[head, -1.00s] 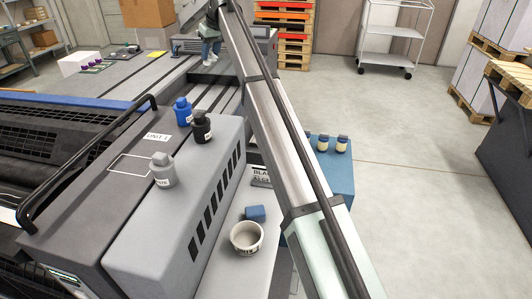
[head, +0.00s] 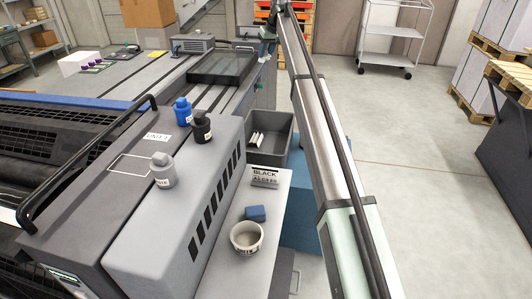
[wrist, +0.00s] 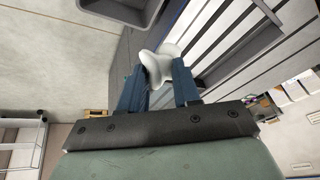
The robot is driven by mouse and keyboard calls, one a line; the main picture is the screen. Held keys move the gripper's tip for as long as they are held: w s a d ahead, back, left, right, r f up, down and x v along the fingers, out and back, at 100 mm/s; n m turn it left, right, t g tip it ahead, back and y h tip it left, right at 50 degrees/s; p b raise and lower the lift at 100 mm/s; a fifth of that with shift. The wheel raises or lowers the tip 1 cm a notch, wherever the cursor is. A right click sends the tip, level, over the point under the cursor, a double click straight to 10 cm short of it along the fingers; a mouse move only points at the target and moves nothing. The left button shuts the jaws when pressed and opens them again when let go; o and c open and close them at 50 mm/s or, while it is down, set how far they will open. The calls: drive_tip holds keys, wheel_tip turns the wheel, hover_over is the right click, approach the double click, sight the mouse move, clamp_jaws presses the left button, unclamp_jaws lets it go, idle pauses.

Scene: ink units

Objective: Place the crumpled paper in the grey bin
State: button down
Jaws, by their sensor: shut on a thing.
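The white crumpled paper (wrist: 160,66) is held between the blue fingers of my gripper (wrist: 158,82) in the wrist view. My gripper is shut on it. In the head view my gripper (head: 268,42) is small and far off, beyond the grey bin, and the paper cannot be made out there. The grey bin (head: 268,159) stands beside the machine, with a few white pieces inside. A dark grey container edge, seemingly the same bin (wrist: 108,12), shows at the top of the wrist view, apart from the paper.
A dark tray (head: 222,68) lies on the machine deck. Blue, black and grey bottles (head: 163,172) stand on the machine housing. A blue cabinet (head: 303,215) stands behind my arm.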

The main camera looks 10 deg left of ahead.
drive_tip(key=shift+s+d+f+m+t+h, duration=0.25)
drive_tip(key=shift+f+m, duration=1.35)
drive_tip(key=shift+f, duration=6.25)
drive_tip(key=shift+w+d+f+m+t, duration=0.15)
drive_tip(key=shift+f+m+t, duration=0.9)
drive_tip(key=shift+f, duration=6.75)
drive_tip(key=shift+s+d+f+m+g+h, duration=0.15)
drive_tip(key=shift+f+m, duration=2)
drive_tip(key=shift+f, duration=5.7)
drive_tip(key=shift+w+a+f, duration=0.1)
drive_tip(key=shift+f, duration=0.5)
